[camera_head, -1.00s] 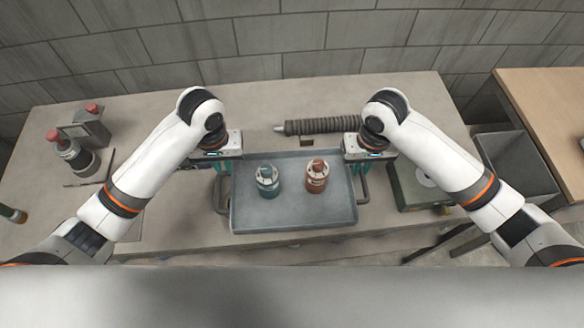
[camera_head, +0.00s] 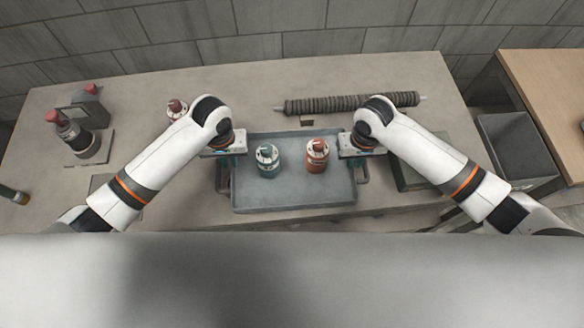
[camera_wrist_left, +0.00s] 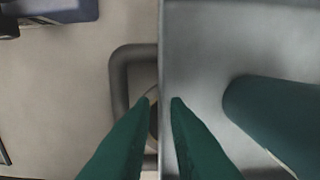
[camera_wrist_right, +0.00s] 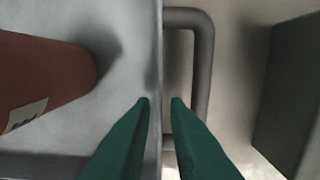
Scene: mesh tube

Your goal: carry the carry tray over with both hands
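The grey carry tray (camera_head: 295,196) lies near the table's front edge, with a teal bottle (camera_head: 268,162) and an orange bottle (camera_head: 317,157) upright in it. A bar handle sticks out on each short side; the left handle (camera_wrist_left: 120,80) and right handle (camera_wrist_right: 206,60) show in the wrist views. My left gripper (camera_wrist_left: 161,99) and right gripper (camera_wrist_right: 160,99) hang over the tray's left and right side walls. Each has a visible gap between its green fingertips, which lie either side of the wall line. Their height above the wall is unclear.
A ribbed tube (camera_head: 350,103) lies behind the tray. A dark green box (camera_head: 408,176) sits close to the tray's right handle. Red-capped bottles (camera_head: 75,135) stand at the left. A grey bin (camera_head: 515,150) is beyond the table's right end.

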